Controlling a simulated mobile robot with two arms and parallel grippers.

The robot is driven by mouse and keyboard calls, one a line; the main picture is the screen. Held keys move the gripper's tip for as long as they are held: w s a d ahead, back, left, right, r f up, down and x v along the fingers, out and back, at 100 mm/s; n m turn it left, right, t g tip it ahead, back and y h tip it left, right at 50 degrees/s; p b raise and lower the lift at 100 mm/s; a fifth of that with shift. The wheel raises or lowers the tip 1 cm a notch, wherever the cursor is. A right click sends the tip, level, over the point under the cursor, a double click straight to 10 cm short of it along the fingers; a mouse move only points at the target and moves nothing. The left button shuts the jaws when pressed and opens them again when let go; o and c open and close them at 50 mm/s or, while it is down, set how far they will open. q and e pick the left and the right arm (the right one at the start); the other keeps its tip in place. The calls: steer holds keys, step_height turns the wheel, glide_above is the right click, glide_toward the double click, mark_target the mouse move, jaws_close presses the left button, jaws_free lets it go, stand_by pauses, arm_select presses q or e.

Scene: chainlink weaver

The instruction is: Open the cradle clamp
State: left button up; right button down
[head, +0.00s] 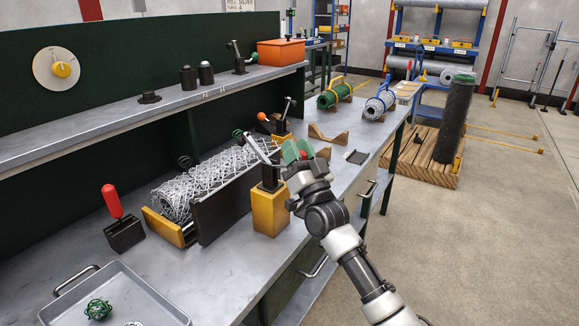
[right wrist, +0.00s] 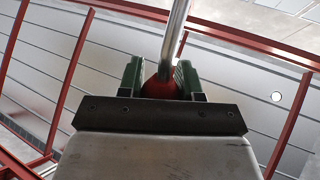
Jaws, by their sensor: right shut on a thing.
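The cradle clamp is a black toggle clamp on a yellow block (head: 269,210), at the right side of the cradle (head: 222,208). A roll of chainlink mesh (head: 215,180) lies in the cradle. My right gripper (head: 300,152), with green fingers, is at the clamp, above and right of the block. It is shut on a red ball knob, which shows between the fingers in the right wrist view (right wrist: 161,88). A silver lever rod (right wrist: 174,42) runs from the knob. The clamp's pad is partly hidden. My left gripper is not in view.
A second clamp with an orange knob (head: 262,117) stands behind the cradle. A grey tray (head: 115,300) with a green wire ball is in front. Wooden supports (head: 327,133) and mesh rolls stand farther back.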

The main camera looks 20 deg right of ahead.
steer(key=shift+s+d+f+m+t+h+b, duration=0.1)
steer(key=shift+f+m+t+h+b, duration=0.1)
steer(key=shift+f+m+t+b, duration=0.15)
steer(key=shift+s+d+f+m+t+h+b, duration=0.1)
steer(key=shift+f+m+t+h, duration=0.15)
steer(key=shift+f, duration=0.2)
steer(key=shift+s+d+f+b, duration=0.2)
steer(key=shift+s+f+b, duration=0.1)
steer(key=shift+f+b, duration=0.35)
steer(key=shift+f, duration=0.15)
steer(key=shift+s+f, duration=0.1)
steer(key=shift+f, duration=0.1)
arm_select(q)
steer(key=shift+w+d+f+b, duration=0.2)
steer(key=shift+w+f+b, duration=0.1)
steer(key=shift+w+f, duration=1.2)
arm_select(e)
steer(key=shift+d+f, duration=0.15)
steer(key=shift+f, duration=0.25)
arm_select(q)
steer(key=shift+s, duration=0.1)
